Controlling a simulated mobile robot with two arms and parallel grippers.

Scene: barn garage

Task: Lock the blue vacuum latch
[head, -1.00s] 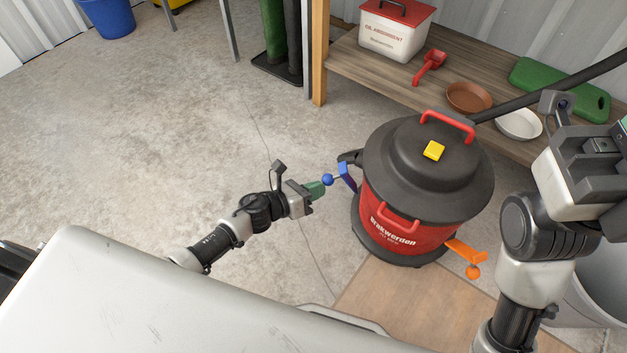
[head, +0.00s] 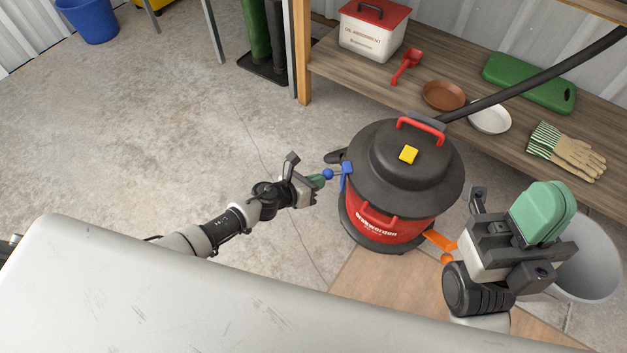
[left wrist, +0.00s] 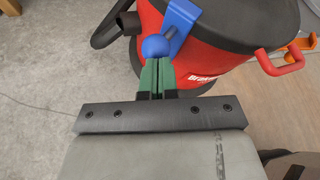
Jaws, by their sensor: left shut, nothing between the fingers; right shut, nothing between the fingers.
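The red vacuum (head: 375,222) with a dark grey lid (head: 425,175) stands on the floor. Its blue latch (head: 346,178) is on the left side of the drum, with a blue ball knob (head: 328,174) sticking out to the left. My left gripper (head: 320,181) is shut and empty, its green fingertips right at the knob. In the left wrist view the shut fingertips (left wrist: 156,70) point at the blue knob (left wrist: 155,47), and the blue latch plate (left wrist: 183,22) shows beyond it; contact is unclear. My right gripper (head: 543,208) is shut and empty, right of the vacuum.
An orange latch (head: 440,241) sticks out at the vacuum's lower right. A black hose (head: 540,72) runs from the vacuum over a wooden shelf (head: 420,60) holding bowls and gloves (head: 567,150). A grey bin (head: 595,258) stands at right.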

